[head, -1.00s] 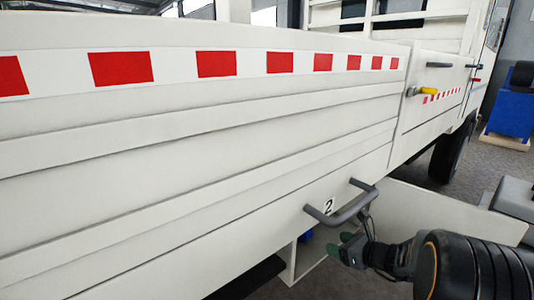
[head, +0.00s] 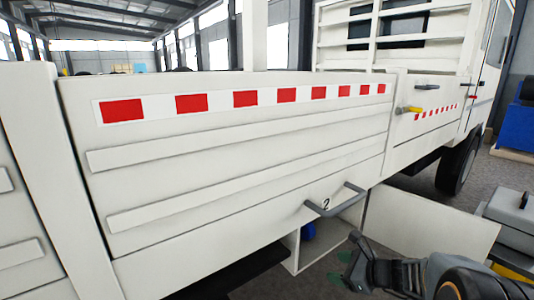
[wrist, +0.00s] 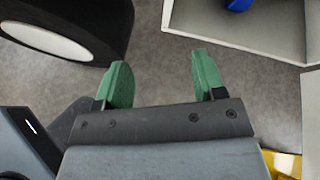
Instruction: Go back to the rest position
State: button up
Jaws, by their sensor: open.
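My gripper (head: 343,268) is in the lower right of the head view, below and just right of the grey handle (head: 336,204) marked 2. It also shows in the wrist view (wrist: 160,85), with its two green fingers spread apart and nothing between them. The floor shows beyond the fingers. The gripper touches neither the handle nor the truck side. The handle is on the lower edge of the white truck side panel (head: 250,172).
An open white storage box (head: 290,262) with a blue object (head: 308,231) inside is under the panel. Its white door (head: 430,222) stands out to the right. A black wheel (head: 458,165) and a grey box (head: 512,212) are farther right. Grey floor lies between.

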jog(key=s+a+r+n+g+h+p, duration=0.2)
jog(key=s+a+r+n+g+p, duration=0.35)
jog(key=s+r+n+p, duration=0.5)
jog(key=s+r+n+h+p, duration=0.2)
jog(key=r+n+h+p, duration=0.1)
jog(key=r+n+p, duration=0.2)
jog(key=s+d+r+n+h+p, duration=0.1)
jog(key=s+r+n+h+p, duration=0.2)
jog(key=r+n+p, duration=0.3)
notch_tip(320, 180, up, 3)
jog(key=shift+s+d+r+n, duration=0.1)
jog(key=shift+s+d+n, duration=0.15)
jog(key=shift+n, duration=0.7)
jog(key=shift+s+d+r+n+t+h, duration=0.2)
jog(key=shift+r+n+t+h, duration=0.1)
jog(key=shift+n+t, duration=0.1)
jog(key=shift+c, duration=0.3)
